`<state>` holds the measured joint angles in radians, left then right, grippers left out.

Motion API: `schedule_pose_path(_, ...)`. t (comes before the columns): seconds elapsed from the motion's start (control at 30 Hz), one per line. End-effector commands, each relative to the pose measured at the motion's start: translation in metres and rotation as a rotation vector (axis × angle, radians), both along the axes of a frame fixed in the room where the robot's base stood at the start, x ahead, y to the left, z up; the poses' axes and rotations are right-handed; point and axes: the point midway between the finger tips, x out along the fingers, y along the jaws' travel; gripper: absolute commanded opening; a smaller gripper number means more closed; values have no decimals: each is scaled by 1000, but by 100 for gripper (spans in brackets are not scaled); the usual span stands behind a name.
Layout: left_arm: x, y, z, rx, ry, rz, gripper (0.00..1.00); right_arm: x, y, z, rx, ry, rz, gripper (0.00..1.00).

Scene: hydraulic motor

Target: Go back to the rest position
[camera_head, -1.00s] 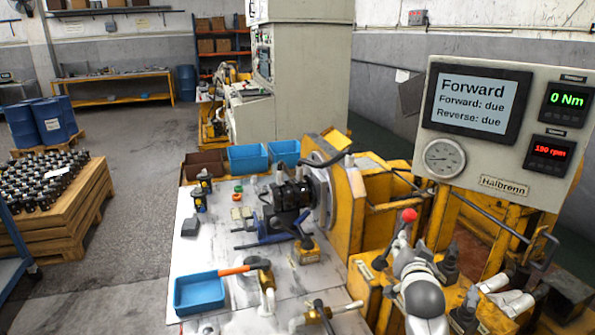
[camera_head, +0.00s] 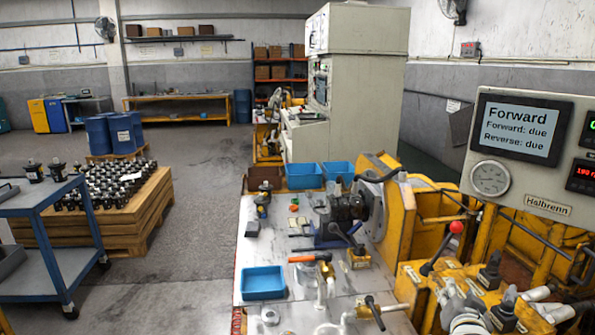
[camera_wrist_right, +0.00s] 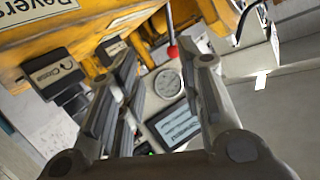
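My right arm shows at the bottom right of the head view, its hand end (camera_head: 466,316) beside the levers of the yellow test stand (camera_head: 392,215). In the right wrist view my right gripper (camera_wrist_right: 167,62) has its fingers spread apart with nothing between them. Past the fingers are the red-knobbed lever (camera_wrist_right: 172,51) and the display panel with its gauge (camera_wrist_right: 167,83). The black hydraulic motor (camera_head: 345,203) sits at the stand's round plate. The panel screen (camera_head: 516,129) reads "Forward: due, Reverse: due". My left gripper is not in view.
The work table (camera_head: 270,230) carries a blue tray (camera_head: 263,282), an orange-handled hammer (camera_head: 308,258) and blue bins (camera_head: 304,176). A pallet of motors (camera_head: 105,215) and a blue cart (camera_head: 50,205) stand to the left. The floor between cart and table is clear.

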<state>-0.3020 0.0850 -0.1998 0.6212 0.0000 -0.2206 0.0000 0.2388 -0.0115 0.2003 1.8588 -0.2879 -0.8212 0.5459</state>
Motion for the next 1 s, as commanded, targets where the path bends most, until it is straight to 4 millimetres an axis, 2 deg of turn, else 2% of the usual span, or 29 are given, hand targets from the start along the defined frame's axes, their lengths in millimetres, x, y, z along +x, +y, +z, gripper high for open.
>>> schedule_pose_path(0.27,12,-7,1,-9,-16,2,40,-41,21,-44,-46,160,66,34)
schedule_pose_path(0.47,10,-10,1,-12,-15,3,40,-90,46,-87,-88,331,155,34)
schedule_pose_path(0.57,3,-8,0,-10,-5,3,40,-130,66,-114,-116,455,232,34)
schedule_pose_path(0.7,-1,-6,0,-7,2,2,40,-202,98,-149,-152,652,374,34)
schedule_pose_path(0.8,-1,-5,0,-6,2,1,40,-244,117,-163,-167,759,466,34)
schedule_pose_path(1.0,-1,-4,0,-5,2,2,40,-314,144,-176,-182,919,621,34)
